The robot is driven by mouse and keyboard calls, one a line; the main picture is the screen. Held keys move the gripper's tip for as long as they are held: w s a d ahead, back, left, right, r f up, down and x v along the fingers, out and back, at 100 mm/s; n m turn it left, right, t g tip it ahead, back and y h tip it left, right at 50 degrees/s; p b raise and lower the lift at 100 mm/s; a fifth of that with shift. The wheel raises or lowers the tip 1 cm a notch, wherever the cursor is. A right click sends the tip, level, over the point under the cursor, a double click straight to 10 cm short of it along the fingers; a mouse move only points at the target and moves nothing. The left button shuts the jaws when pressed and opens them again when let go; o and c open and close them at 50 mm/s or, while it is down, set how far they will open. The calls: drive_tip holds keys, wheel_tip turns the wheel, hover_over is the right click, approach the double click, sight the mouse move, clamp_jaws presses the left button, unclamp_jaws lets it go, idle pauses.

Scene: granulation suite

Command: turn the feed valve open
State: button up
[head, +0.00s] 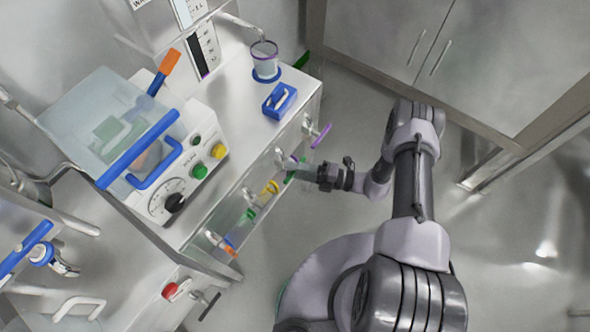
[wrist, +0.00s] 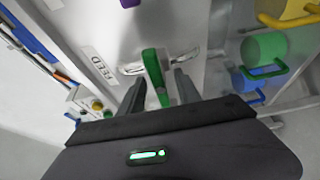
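The feed valve has a green lever handle (wrist: 153,72) on a metal panel, beside a white label reading FEED (wrist: 98,67) in the wrist view. My gripper (wrist: 158,92) is open, with one finger on each side of the green handle. A gap shows between the handle and the right finger; whether the left finger touches it I cannot tell. In the head view my gripper (head: 298,170) is at the cabinet front, and a bit of the green handle (head: 290,177) shows beside it. The rest of the valve is mostly hidden there.
A purple-handled valve (head: 320,135) is just above my gripper in the head view. Yellow (head: 269,187) and green (head: 247,216) handled items sit below. A blue tray (head: 280,101) and a cup (head: 265,62) stand on the counter. The floor to the right is clear.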

drive_tip(key=shift+c, duration=0.2)
clamp_jaws()
drive_tip(key=n+h+p, duration=0.1)
drive_tip(key=n+p, duration=0.1)
drive_tip(key=n, duration=0.1)
drive_tip(key=shift+r+n+h, duration=0.15)
drive_tip(key=shift+n+h, duration=0.15)
drive_tip(key=n+h+p, duration=0.2)
drive_tip(key=n, duration=0.2)
drive_tip(key=shift+t+p, duration=0.3)
drive_tip(key=shift+p, duration=0.05)
drive_tip(key=n+t+h+p, duration=0.1)
drive_tip(key=n+p, duration=0.1)
drive_tip(key=n, duration=0.1)
drive_tip(key=shift+w+h, duration=0.1)
drive_tip(key=shift+h, duration=0.3)
drive_tip(key=shift+n+t+h+p, duration=0.6)
drive_tip(key=shift+n+t+p, duration=0.3)
drive_tip(key=shift+n, duration=0.5)
idle(1.1)
